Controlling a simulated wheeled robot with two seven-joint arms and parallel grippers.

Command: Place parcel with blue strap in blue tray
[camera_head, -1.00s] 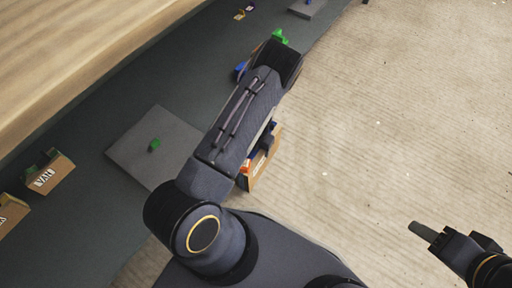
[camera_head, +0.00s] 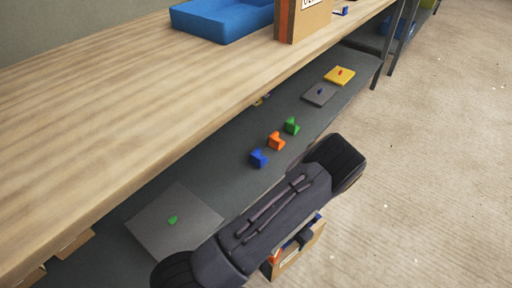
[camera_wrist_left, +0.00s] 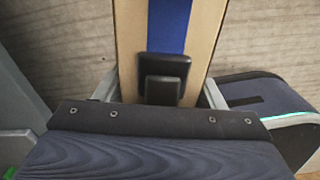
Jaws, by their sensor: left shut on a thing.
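The parcel with the blue strap (camera_wrist_left: 171,28) is a cardboard box held between the fingers of my left gripper (camera_wrist_left: 162,90) in the left wrist view. In the head view the held parcel (camera_head: 300,258) shows beside the lower shelf, over the floor, partly hidden by my left arm. My left gripper (camera_head: 303,237) is shut on it there. The blue tray (camera_head: 213,27) lies on the wooden worktop at the top of the head view, above and left of the gripper. My right gripper is out of view.
Another cardboard parcel with an orange-red strap (camera_head: 285,22) stands right of the tray. The worktop (camera_head: 110,100) is clear in front. The lower shelf holds grey plates (camera_head: 160,215), a yellow plate (camera_head: 340,76) and blue (camera_head: 259,158), orange (camera_head: 276,141) and green (camera_head: 292,126) blocks.

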